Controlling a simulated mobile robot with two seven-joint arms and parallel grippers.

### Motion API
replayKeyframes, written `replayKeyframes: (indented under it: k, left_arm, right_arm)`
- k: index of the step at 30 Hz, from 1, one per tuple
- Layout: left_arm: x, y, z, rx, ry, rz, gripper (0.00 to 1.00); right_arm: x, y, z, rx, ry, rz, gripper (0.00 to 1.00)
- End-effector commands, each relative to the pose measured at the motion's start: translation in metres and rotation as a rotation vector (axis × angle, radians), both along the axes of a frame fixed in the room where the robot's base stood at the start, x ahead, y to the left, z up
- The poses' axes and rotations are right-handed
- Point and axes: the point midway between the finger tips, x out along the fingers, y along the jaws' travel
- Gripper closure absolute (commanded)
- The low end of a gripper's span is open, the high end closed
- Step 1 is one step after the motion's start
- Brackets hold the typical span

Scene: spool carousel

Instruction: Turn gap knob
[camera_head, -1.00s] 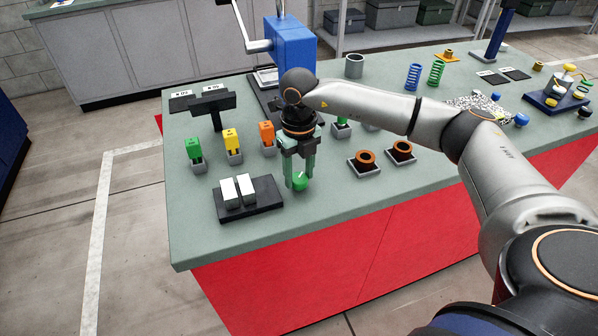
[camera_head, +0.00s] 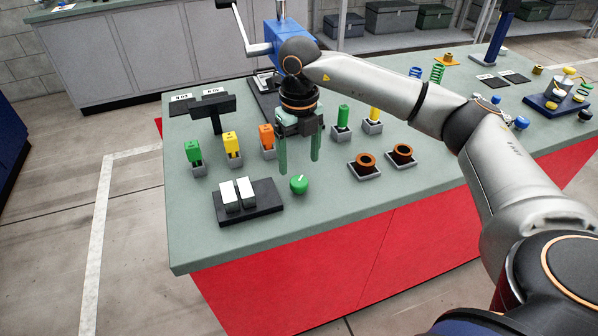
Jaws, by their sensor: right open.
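A round green knob (camera_head: 299,185) with a pale mark on top sits on the green-grey workbench (camera_head: 330,225) near its front edge. It stands just right of a black base holding two white blocks. My right gripper (camera_head: 300,168) points down above and behind the knob, with its two green fingers spread apart. Nothing shows between the fingers, and they look clear of the knob. The left gripper does not show.
The black base (camera_head: 262,210) with white blocks is left of the knob. Green, yellow and orange blocks in grey holders stand behind. Two copper rings (camera_head: 366,160) in trays lie to the right. A blue press (camera_head: 291,45) stands at the back. The bench front is clear.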

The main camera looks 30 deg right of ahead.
Motion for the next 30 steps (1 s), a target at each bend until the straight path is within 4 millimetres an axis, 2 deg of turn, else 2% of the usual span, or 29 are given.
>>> replayKeyframes:
  k: [3, 6, 12, 30]
  left_arm:
    - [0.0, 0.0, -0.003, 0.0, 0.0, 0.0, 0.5]
    - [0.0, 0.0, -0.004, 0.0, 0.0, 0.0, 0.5]
    - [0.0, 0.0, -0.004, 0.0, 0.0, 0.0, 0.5]
    - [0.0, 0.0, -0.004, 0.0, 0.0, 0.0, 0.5]
  right_arm:
    - [0.001, 0.001, 0.027, 0.001, -0.005, 0.001, 0.19]
    - [0.001, 0.001, 0.044, 0.001, -0.004, 0.001, 0.19]
    - [0.0, 0.0, 0.065, 0.0, -0.001, 0.0, 0.19]
    - [0.0, 0.0, 0.068, 0.0, 0.0, 0.0, 0.19]
